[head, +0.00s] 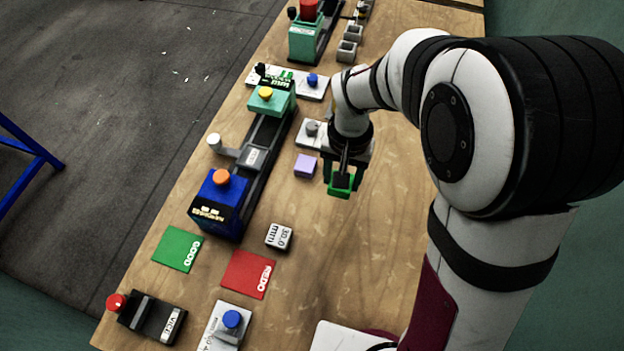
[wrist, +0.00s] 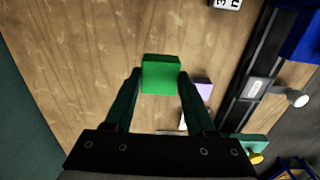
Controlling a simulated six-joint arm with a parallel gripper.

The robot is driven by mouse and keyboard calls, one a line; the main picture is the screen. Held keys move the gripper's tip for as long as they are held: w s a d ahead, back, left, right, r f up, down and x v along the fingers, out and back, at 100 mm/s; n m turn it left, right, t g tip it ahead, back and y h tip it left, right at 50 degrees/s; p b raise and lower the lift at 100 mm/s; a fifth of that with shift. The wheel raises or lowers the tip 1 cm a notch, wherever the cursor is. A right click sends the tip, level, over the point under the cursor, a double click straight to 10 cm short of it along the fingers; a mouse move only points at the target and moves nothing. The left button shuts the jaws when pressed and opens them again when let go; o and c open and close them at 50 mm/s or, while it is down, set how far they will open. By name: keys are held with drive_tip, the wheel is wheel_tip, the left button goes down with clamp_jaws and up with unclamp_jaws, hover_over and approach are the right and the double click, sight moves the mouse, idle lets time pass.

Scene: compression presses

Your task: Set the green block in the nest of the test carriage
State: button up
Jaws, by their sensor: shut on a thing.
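The green block (head: 341,193) is held between the fingers of my gripper (head: 341,182), above the table to the right of the press. In the wrist view the green block (wrist: 161,70) sits between the two fingertips (wrist: 160,80). The grey carriage with a white label (head: 255,157) is on the black rail between the teal end and the blue end of the press. It also shows at the right of the wrist view (wrist: 257,89), beside a pale round knob (wrist: 298,98). My gripper is to the right of the carriage in the head view. The nest's inside is too small to make out.
A purple block (head: 305,166) lies between the rail and my gripper. A blue press end (head: 219,202) and teal press end (head: 271,100) rise at the rail's ends. A green mat (head: 177,249), red mat (head: 247,274) and "30.0 mm" block (head: 279,236) lie nearer. Bare table lies right of them.

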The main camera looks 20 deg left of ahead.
drive_tip(key=w+a, duration=0.3)
drive_tip(key=a, duration=0.8)
drive_tip(key=w+a, duration=0.3)
drive_tip(key=a, duration=0.9)
drive_tip(key=shift+f, duration=0.1)
drive_tip(key=shift+f, duration=0.1)
drive_tip(key=shift+f, duration=2.85)
drive_tip(key=shift+f, duration=0.7)
